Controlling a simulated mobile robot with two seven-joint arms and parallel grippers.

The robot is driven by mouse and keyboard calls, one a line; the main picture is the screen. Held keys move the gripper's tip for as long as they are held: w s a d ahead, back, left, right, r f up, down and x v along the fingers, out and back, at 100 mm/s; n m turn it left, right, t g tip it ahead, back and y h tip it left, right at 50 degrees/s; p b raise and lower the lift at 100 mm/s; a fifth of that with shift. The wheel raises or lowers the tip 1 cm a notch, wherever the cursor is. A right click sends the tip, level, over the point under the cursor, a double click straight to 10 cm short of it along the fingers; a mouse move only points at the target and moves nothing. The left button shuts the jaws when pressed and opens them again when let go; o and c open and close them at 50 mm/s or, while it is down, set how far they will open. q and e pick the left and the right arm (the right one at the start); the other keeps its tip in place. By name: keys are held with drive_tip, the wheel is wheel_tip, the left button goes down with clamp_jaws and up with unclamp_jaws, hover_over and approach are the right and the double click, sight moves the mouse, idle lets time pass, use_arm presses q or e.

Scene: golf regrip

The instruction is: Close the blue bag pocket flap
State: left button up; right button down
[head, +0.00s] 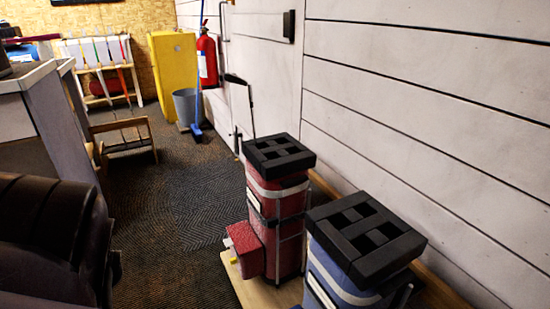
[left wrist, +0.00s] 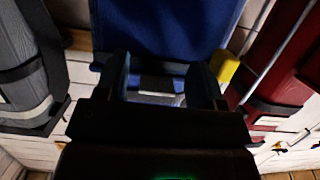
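The blue bag (head: 340,275) stands at the lower right of the head view, cut off by the bottom edge. Its blue body (left wrist: 175,28) fills the top middle of the left wrist view. A yellow tab (left wrist: 228,68) shows at the right of the blue area there. My left gripper (left wrist: 163,72) is directly in front of the blue bag, with its two dark fingers apart and nothing clearly between them. The pocket flap is dark and partly hidden, so its angle and any contact cannot be told. My right gripper is out of view.
A red bag (head: 273,215) with a red pocket box stands beside the blue one on a wooden base (head: 262,297). A grey bag (left wrist: 25,65) is at the left of the left wrist view. The white wall (head: 420,120) is close behind; carpet (head: 180,210) is open leftward.

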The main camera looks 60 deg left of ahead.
use_arm(q)
drive_tip(key=shift+o, duration=0.3)
drive_tip(key=shift+w+r, duration=0.2)
drive_tip(key=shift+a, duration=0.1)
drive_tip(key=p+v, duration=0.2)
drive_tip(key=v, duration=0.9)
drive_tip(key=shift+p, duration=0.35)
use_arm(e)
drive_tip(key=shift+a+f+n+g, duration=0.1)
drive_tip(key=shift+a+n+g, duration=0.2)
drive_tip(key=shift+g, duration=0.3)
use_arm(q)
drive_tip(key=shift+f, duration=0.15)
